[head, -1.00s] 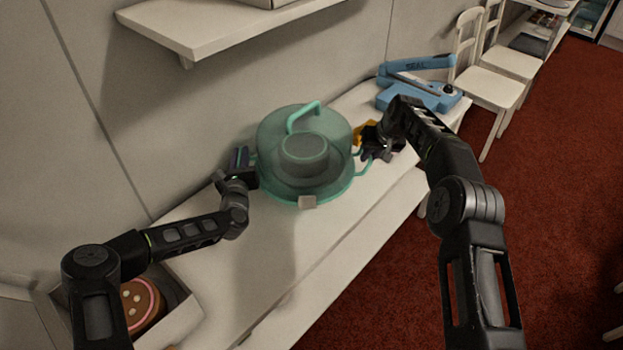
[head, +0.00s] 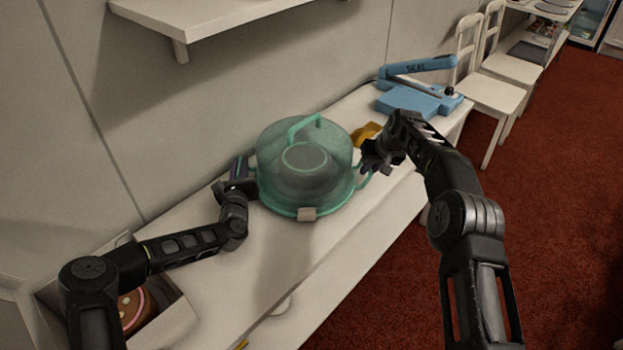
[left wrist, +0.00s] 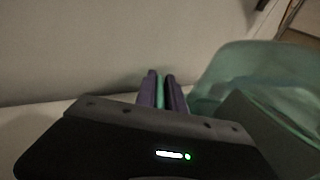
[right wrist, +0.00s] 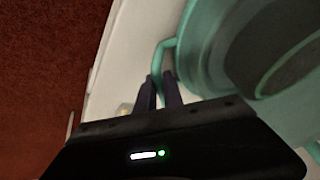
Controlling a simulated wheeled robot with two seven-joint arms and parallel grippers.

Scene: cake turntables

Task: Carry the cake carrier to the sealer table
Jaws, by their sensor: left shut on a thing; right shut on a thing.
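The cake carrier (head: 303,165) has a clear teal dome, a teal top handle, side handles and a pale tag at its front; a dark round shape shows inside. It is level over the white table (head: 240,285); I cannot tell whether its base touches the top. My left gripper (head: 243,178) is shut on its left side handle, and teal shows between the fingers (left wrist: 160,90). My right gripper (head: 368,160) is shut on its right side handle (right wrist: 160,58). The blue sealer (head: 415,92) stands at the table's far end, beyond the carrier.
A yellow-orange item (head: 366,133) lies between carrier and sealer. An open box (head: 172,318) with a pink-trimmed cake is at the near left. A white shelf (head: 190,20) juts from the wall above. White chairs (head: 487,92) stand beyond; red carpet (head: 560,200) is clear at right.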

